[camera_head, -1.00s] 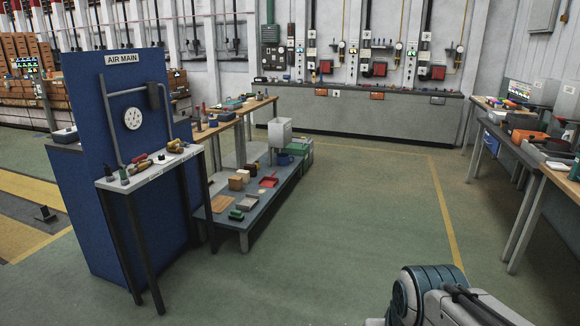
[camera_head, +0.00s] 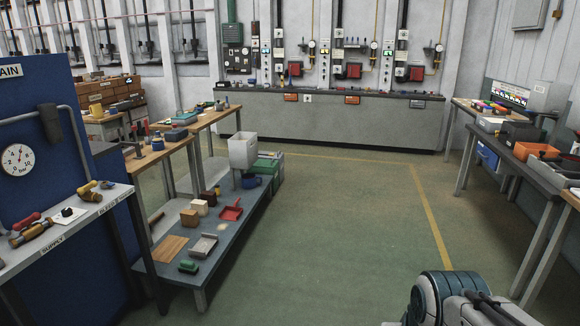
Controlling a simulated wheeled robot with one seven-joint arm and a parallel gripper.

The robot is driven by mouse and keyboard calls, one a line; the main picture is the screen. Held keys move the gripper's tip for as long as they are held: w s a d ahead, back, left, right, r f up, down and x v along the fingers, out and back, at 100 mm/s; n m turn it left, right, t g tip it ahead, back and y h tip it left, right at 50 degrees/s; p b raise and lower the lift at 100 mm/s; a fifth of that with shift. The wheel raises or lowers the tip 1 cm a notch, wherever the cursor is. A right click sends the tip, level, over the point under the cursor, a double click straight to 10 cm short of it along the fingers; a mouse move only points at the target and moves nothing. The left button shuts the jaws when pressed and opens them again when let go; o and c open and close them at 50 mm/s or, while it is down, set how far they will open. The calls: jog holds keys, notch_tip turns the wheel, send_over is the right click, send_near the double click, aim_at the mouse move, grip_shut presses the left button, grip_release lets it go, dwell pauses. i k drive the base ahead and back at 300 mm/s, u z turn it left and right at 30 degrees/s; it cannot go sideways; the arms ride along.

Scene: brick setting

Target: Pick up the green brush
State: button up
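A small green thing with a dark underside, likely the green brush (camera_head: 188,267), lies at the near end of the low grey-blue bench (camera_head: 228,250), left of centre. It is too small to make out its bristles clearly. It sits just in front of a grey tray and a flat wooden board. Part of my arm shows at the lower right, far from the bench. My gripper's fingers are not in view.
On the low bench are a grey tray (camera_head: 204,245), a wooden board (camera_head: 170,249), a red dustpan (camera_head: 231,210), and a white bin (camera_head: 243,151). The blue panel's shelf (camera_head: 105,202) stands at left. Tables line the right. The green floor between is clear.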

aim_at(187, 267)
jog(key=u, duration=0.05)
jog(key=i, duration=1.6)
jog(key=u, duration=0.55)
jog(key=i, duration=1.7)
jog(key=u, duration=1.2)
jog(key=i, duration=1.15)
jog(key=u, duration=0.4)
